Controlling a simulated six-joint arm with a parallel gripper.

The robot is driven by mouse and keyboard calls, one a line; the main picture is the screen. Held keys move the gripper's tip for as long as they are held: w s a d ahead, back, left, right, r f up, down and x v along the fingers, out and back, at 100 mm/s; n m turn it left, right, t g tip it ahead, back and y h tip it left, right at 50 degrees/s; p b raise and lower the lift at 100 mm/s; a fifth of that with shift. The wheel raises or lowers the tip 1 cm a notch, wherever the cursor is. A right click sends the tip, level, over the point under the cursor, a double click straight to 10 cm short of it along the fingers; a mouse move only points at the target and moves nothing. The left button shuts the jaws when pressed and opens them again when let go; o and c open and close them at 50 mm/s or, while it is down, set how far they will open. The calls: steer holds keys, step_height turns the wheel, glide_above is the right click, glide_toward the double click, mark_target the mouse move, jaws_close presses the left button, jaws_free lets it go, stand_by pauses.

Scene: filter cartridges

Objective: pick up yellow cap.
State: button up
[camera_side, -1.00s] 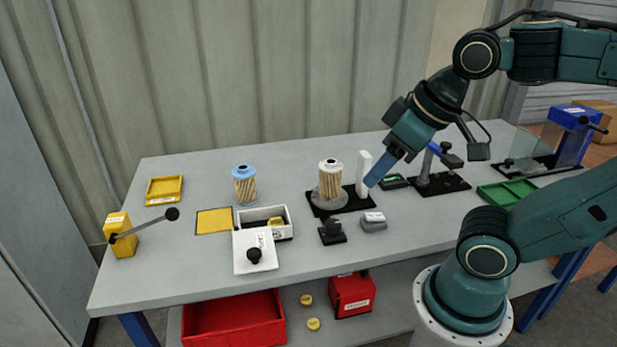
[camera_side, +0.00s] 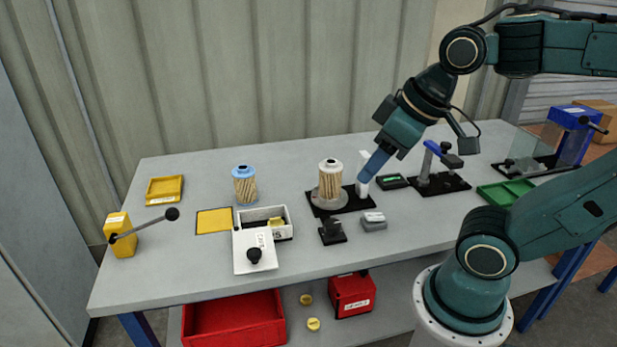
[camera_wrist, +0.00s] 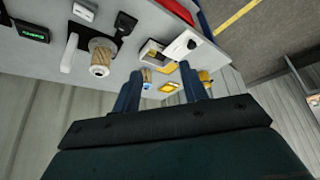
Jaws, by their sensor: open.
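A yellow cap (camera_side: 276,222) lies inside the open white box (camera_side: 288,232), whose white lid with a black knob (camera_side: 254,254) sits at its front. Two more yellow caps, one (camera_side: 306,299) behind the other (camera_side: 313,324), lie on the lower shelf. My gripper (camera_side: 367,176) is above the table, right of the white box and apart from the caps, beside the white upright post. In the wrist view my gripper (camera_wrist: 160,80) has its two blue fingers spread with nothing held.
A white-topped filter (camera_side: 330,180) stands on a round base near my gripper. A blue-topped filter (camera_side: 245,186) stands behind the white box. A yellow lever box (camera_side: 119,235) is at left. A red bin (camera_side: 235,320) and red box (camera_side: 352,295) sit below the table.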

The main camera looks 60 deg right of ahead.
steer(key=w+d+f+n+g+y, duration=0.1)
steer(key=w+f+n, duration=0.1)
steer(key=w, duration=0.4)
steer(key=w+d+f+n+g, duration=0.1)
steer(key=w+d+n, duration=0.1)
steer(key=w, duration=0.4)
steer(key=n+y, duration=0.2)
steer(key=n, duration=0.2)
glide_toward(276, 218)
steer(key=shift+x, duration=1.7)
steer(key=shift+f, duration=0.1)
steer(key=shift+x, duration=2.45)
steer(key=c, duration=0.5)
